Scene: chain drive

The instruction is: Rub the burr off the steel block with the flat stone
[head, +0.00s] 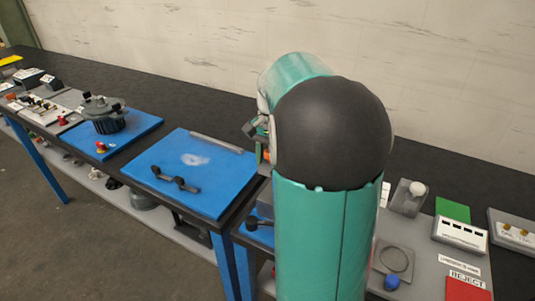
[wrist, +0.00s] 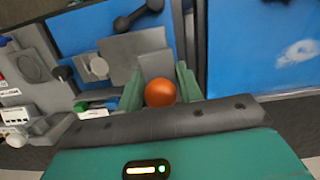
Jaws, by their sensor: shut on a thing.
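My gripper (wrist: 159,84) shows in the wrist view with its two green fingers on either side of an orange ball knob (wrist: 160,92). It is shut on this knob. A grey flat piece (wrist: 157,65) lies just beyond the knob; it looks like the flat stone, with the knob as its handle. A second grey slab (wrist: 119,45) beside it, over the blue mat, may be the steel block. I cannot tell whether stone and block touch. The burr cannot be made out. In the head view my arm hides most of this spot.
A black dumbbell-shaped part (wrist: 138,14) lies on the blue mat (wrist: 88,30). A blue board (head: 190,170) with a white smudge and black handle is left of my arm. Grey fixtures, a green pad (head: 453,209) and a red pad (head: 462,289) stand right.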

